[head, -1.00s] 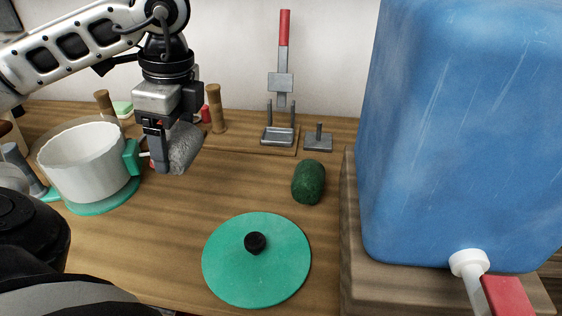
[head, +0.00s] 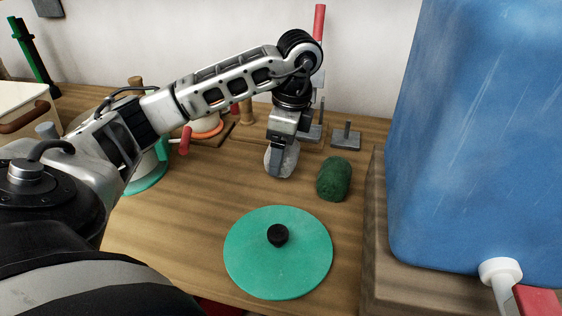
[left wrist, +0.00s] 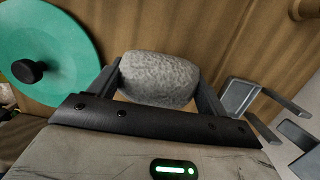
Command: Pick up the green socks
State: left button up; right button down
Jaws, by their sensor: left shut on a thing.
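The green socks (head: 333,179), a dark green rolled bundle, lie on the wooden counter right of my left gripper. My left gripper (head: 281,160) points down and is shut on a grey speckled bundle (head: 286,162), which looks like rolled grey socks. In the left wrist view the grey bundle (left wrist: 160,79) sits between the two fingers (left wrist: 158,85). A gap separates it from the green socks. I cannot tell whether the grey bundle touches the counter. The green socks do not show in the left wrist view. My right gripper is not in view.
A round teal lid with a black knob (head: 290,262) lies in front of the green socks. A big blue water tank (head: 480,130) stands on a wooden block at right. Grey metal stands (head: 345,138) are behind. My left arm partly hides a pot.

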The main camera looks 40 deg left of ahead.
pick_arm(q)
jog(key=shift+f, duration=1.55)
jog(key=shift+f, duration=0.1)
jog(key=o, duration=1.1)
